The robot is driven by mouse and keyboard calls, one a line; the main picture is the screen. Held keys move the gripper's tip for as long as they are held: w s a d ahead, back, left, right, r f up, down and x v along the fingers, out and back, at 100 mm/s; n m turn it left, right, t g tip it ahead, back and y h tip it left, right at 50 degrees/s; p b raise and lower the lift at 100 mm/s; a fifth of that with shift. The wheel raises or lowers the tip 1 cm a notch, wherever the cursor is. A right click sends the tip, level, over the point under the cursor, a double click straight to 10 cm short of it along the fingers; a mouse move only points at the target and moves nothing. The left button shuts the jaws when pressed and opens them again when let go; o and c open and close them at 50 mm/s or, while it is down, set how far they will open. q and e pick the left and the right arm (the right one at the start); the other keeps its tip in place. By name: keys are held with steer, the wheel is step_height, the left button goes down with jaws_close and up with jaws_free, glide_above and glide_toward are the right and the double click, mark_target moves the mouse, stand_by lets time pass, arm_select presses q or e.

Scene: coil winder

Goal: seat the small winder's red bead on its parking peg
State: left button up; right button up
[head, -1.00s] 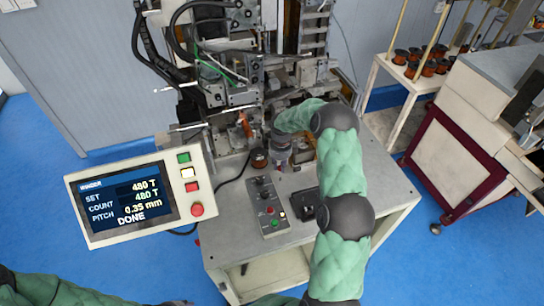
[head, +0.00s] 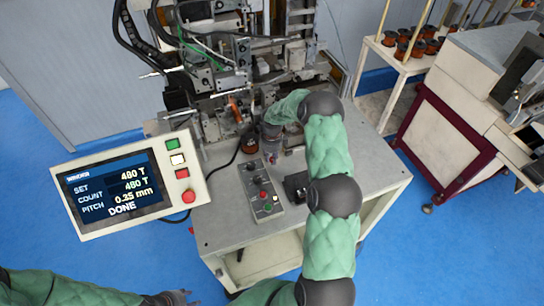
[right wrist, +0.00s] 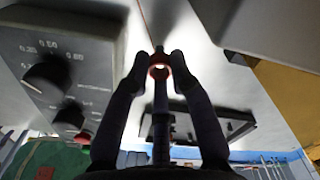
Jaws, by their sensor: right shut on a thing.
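The red bead (right wrist: 159,66) shows in the right wrist view as a small ring between my right fingertips. My right gripper (right wrist: 162,62) is shut on it. A thin orange line runs up from the bead. My left gripper (head: 172,298) is partly cut off at the bottom edge.
A control box (head: 262,192) with knobs and buttons stands on the table (head: 225,222), near my right gripper. A copper spool (head: 249,145) is just left of the gripper. A display (head: 128,185) reads DONE at left. The table's front left is clear.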

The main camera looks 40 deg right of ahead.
steer(key=shift+f+b, duration=1.1)
steer(key=o, duration=0.8)
steer(key=shift+r, duration=0.1)
step_height(320, 180, up, 12)
steer(key=shift+f, duration=0.1)
